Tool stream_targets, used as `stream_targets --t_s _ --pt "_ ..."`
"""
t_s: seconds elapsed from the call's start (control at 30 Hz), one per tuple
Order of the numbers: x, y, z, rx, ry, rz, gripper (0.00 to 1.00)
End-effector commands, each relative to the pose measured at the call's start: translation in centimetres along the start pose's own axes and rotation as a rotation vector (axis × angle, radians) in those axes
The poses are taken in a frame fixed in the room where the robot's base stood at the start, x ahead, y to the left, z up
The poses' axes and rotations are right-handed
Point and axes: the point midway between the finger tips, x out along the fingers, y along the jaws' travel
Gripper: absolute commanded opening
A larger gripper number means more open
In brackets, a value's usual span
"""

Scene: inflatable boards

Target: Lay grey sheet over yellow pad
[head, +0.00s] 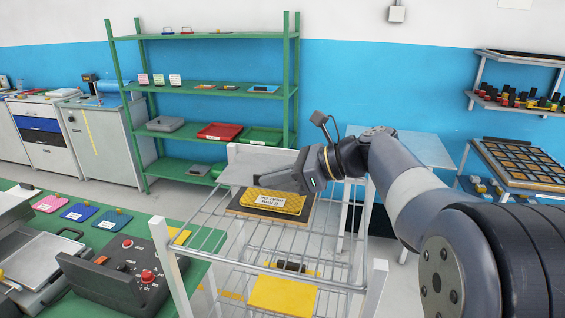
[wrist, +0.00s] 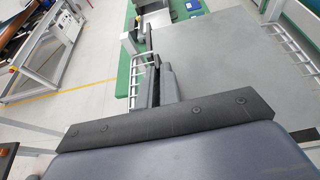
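The yellow pad (head: 285,206) lies on a dark board on the upper tier of a wire rack, with a white printed label on top. My gripper (head: 262,181) is above and just behind the pad. In the wrist view the grey sheet (wrist: 225,70) spreads wide to the right of my gripper (wrist: 150,75). The sheet hides whatever is beneath it there, and the pad is not visible in that view.
The wire rack (head: 160,232) has raised white corner posts. A yellow sheet (head: 282,296) lies on its lower tier. A green table (head: 205,268) with a control box (head: 115,280) stands close on the left. Green shelving (head: 290,80) stands behind.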

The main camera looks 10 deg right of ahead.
Motion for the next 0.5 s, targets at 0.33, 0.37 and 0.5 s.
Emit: stream_targets --t_s 0.33,0.37,0.5 --pt "0.6 0.0 -1.3 0.0 0.0 0.0 0.0" --pt "0.6 0.0 -1.5 0.0 0.0 0.0 0.0" --pt "1.1 0.0 -2.7 -0.001 0.0 0.0 0.0"
